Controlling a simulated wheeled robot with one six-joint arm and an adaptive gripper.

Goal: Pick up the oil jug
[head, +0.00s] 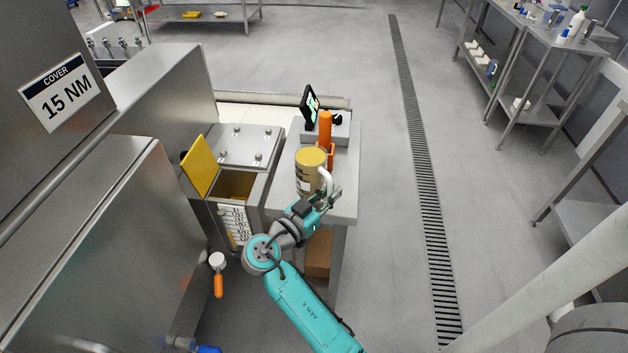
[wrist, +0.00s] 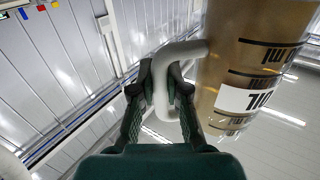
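The oil jug (head: 310,172) is a tan cylinder with a yellow top, dark marks, a white label and a white handle. It stands upright at the counter's right side in the head view; I cannot tell whether its base touches the counter. In the wrist view the jug (wrist: 245,65) fills the right, with its label upside down. My gripper (wrist: 162,75) has one finger on each side of the white handle and looks shut on it. In the head view my gripper (head: 325,200) is at the jug's lower right, by the handle.
A steel bin with an open yellow lid (head: 200,165) is to the left. Open floor with a drain grate (head: 420,160) is to the right.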

